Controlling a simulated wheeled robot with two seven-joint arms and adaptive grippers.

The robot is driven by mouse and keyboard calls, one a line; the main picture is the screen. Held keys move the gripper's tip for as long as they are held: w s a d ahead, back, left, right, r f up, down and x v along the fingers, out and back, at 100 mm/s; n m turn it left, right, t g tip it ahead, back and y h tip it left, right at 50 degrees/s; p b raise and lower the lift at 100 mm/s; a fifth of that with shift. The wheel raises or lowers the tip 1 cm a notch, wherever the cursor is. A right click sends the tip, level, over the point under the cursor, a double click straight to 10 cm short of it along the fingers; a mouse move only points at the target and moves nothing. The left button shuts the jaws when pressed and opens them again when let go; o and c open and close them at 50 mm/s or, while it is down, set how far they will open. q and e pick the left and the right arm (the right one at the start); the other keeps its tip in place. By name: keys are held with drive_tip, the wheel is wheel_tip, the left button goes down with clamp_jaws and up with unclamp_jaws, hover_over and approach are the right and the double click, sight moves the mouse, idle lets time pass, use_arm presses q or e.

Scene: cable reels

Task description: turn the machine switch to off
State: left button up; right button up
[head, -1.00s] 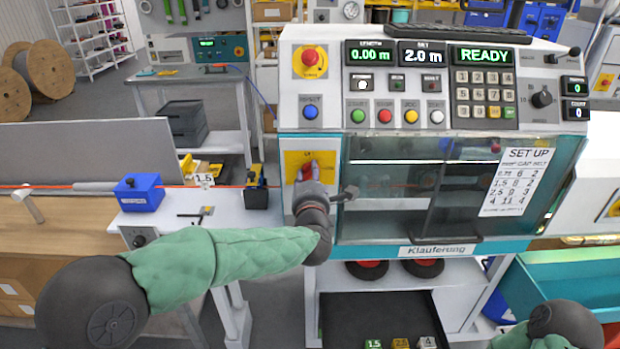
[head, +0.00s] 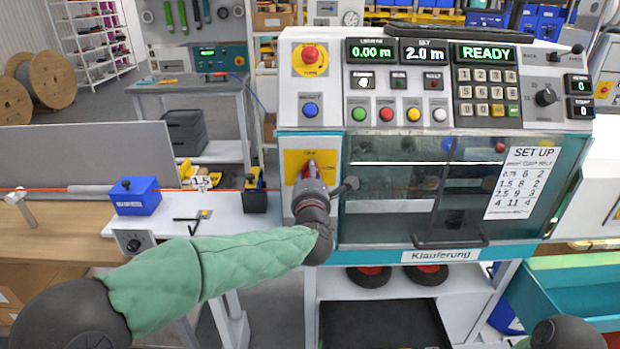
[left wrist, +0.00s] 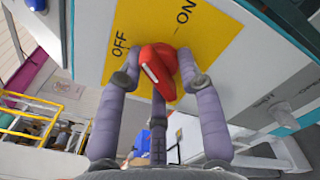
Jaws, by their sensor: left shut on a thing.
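The machine's red rotary switch (left wrist: 158,68) sits on a yellow plate (left wrist: 215,38) marked OFF and ON, seen close in the left wrist view. In the head view the switch (head: 308,171) shows on the left of the machine front, below the blue button. My left gripper (head: 309,186) is in front of it and covers its lower part. My right gripper is out of view.
The machine's display (head: 483,53) reads READY. A windowed cover with a handle (head: 450,243) is right of the switch. A blue box (head: 136,196) and a black-yellow tool (head: 254,192) stand on the bench to the left. A teal bin (head: 570,285) is at lower right.

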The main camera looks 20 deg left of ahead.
use_arm(q)
drive_tip(key=shift+f+n+b, duration=0.25)
drive_tip(key=shift+n+b, duration=0.85)
drive_tip(key=shift+b, duration=0.65)
drive_tip(key=n, duration=0.4)
drive_tip(key=o, duration=0.5)
drive_tip(key=shift+r+n, duration=0.1)
drive_tip(key=shift+n, duration=0.2)
drive_tip(key=o, duration=0.3)
drive_tip(key=shift+o, duration=0.2)
drive_tip(key=shift+s+r, duration=0.1)
drive_tip(key=shift+r, duration=0.05)
drive_tip(key=v, duration=0.7)
drive_tip(key=shift+s, duration=0.4)
drive_tip(key=shift+d, duration=0.15)
